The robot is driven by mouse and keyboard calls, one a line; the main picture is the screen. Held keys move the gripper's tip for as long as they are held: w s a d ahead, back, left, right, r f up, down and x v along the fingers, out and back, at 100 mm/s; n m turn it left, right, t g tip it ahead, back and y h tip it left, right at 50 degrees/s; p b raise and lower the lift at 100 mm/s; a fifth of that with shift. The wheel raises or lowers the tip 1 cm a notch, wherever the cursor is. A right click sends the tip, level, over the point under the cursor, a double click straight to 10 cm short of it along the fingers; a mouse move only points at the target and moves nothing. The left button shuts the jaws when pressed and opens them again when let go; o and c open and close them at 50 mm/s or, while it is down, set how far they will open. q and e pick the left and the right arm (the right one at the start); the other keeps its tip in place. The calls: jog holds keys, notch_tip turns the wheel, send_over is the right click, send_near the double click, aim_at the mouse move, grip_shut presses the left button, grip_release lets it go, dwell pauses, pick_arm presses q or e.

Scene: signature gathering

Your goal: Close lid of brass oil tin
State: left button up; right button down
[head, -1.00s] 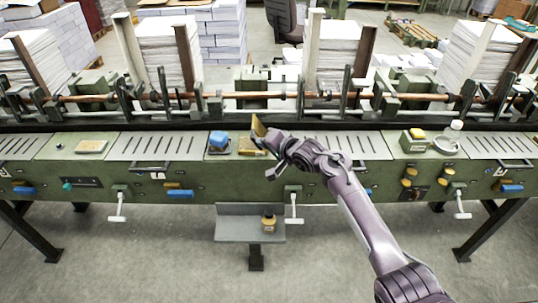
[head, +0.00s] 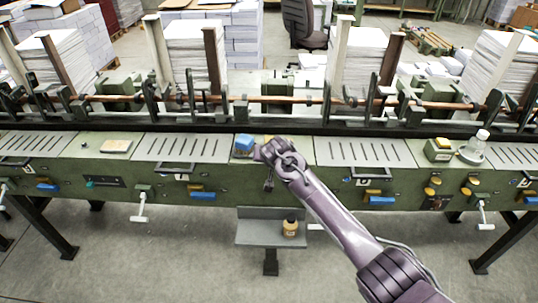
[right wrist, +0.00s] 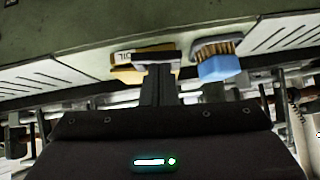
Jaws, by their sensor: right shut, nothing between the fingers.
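The brass oil tin (right wrist: 126,75) shows upside down in the right wrist view, with a pale OIL label on its yellow body. My right gripper (right wrist: 160,66) is shut and empty, its fingers overlapping the tin in that view. I cannot tell whether they touch it. In the head view the right gripper (head: 268,160) is over the tin's place on the green machine ledge and covers most of the tin. No upright lid shows there now; whether the lid is fully down is hidden. My left gripper is not in view.
A blue-backed brush (head: 243,144) lies just left of the tin and also shows in the wrist view (right wrist: 219,67).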

jog(key=shift+f, duration=0.45)
jog(key=shift+a+b, duration=0.1)
jog(key=shift+b, duration=0.2)
jog(key=shift+f, duration=0.1)
